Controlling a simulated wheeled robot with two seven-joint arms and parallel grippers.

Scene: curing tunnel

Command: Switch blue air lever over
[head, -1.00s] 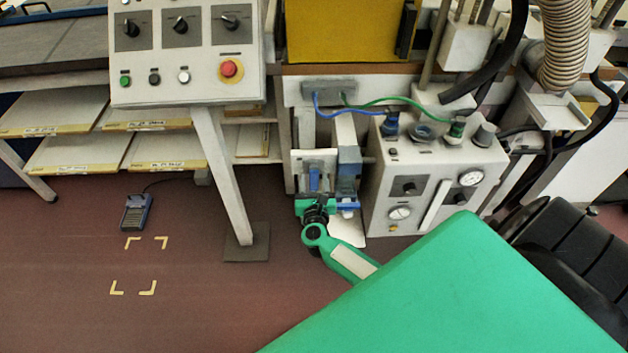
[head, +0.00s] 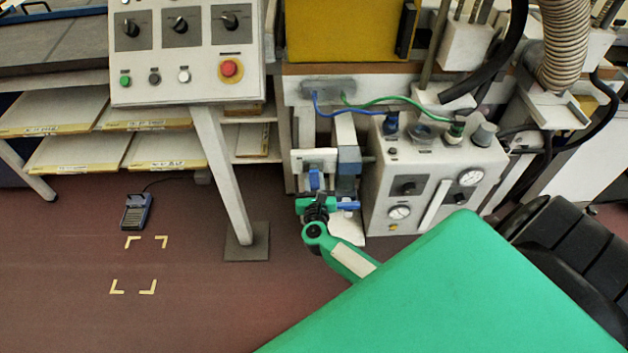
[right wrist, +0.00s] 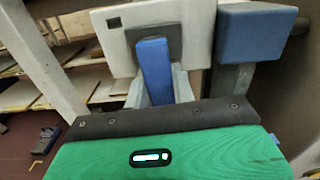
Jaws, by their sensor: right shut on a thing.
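The blue air lever (head: 315,180) sits on a pale plate (head: 301,161) at the left side of the blue block, low on the machine front. In the right wrist view the lever (right wrist: 153,62) comes out of a dark grey mount and runs down between my grey fingers. My right gripper (head: 315,193) is shut on the lever; its fingers (right wrist: 157,88) also show in the right wrist view, one on each side of it. The lever's lower end is hidden behind my gripper's body. My left gripper is not in view.
A blue block (head: 348,165) is right of the plate. A grey box with gauges (head: 436,180) stands further right, with blue and green hoses above. A control panel (head: 185,50) on a white leg is at left.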

